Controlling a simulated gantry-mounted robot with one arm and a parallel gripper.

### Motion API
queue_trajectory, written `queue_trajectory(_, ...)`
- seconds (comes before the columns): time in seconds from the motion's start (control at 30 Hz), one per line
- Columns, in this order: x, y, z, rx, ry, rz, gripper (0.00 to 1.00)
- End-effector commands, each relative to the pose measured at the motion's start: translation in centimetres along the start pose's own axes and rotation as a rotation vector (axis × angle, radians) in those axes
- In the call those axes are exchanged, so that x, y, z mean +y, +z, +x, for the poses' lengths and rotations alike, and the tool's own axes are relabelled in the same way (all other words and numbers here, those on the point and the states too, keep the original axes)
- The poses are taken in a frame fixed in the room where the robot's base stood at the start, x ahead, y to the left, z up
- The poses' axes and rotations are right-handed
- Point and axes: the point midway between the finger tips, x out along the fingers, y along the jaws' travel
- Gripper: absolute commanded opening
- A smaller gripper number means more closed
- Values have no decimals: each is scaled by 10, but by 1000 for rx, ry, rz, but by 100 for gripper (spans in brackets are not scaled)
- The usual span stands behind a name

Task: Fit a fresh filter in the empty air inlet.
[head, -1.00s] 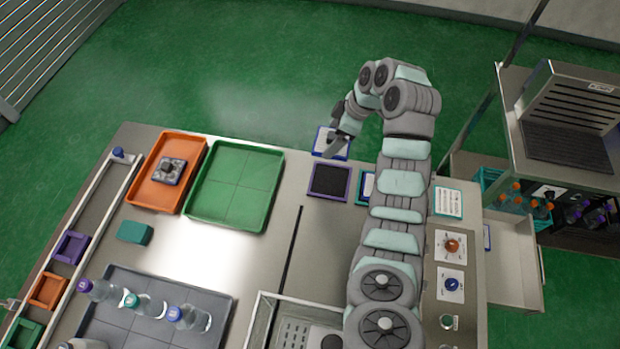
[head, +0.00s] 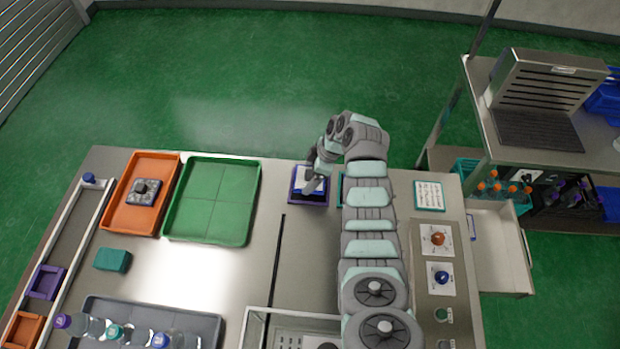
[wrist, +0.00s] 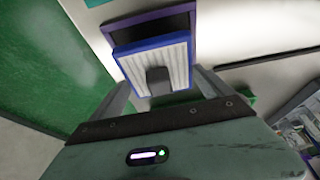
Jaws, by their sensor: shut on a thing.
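A filter with a blue frame and white pleated face (wrist: 150,57) has a dark grip tab in its middle. My gripper (wrist: 160,78) is shut on this filter. In the head view, the filter (head: 304,181) is over the purple-framed air inlet (head: 292,188) at the table's far edge, with my gripper (head: 315,181) on it. In the wrist view, the purple frame (wrist: 150,17) shows beyond the filter's far and side edges. The filter looks slightly offset from it, and I cannot tell whether it is seated or just above.
A teal-framed panel (head: 341,188) is right of the inlet, mostly hidden by my arm. A green tray (head: 213,200) and an orange tray (head: 124,205) holding a grey part lie to the left.

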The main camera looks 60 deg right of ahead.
Motion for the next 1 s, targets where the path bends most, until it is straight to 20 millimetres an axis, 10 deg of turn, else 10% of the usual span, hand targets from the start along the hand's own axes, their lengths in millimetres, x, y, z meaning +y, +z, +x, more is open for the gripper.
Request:
queue_trajectory(0.67, -1, 13, 32, 0, -3, 1, 48)
queue_trajectory(0.7, -1, 13, 30, -1, -3, 1, 93)
queue_trajectory(1.0, -1, 12, 30, 0, -2, 2, 100)
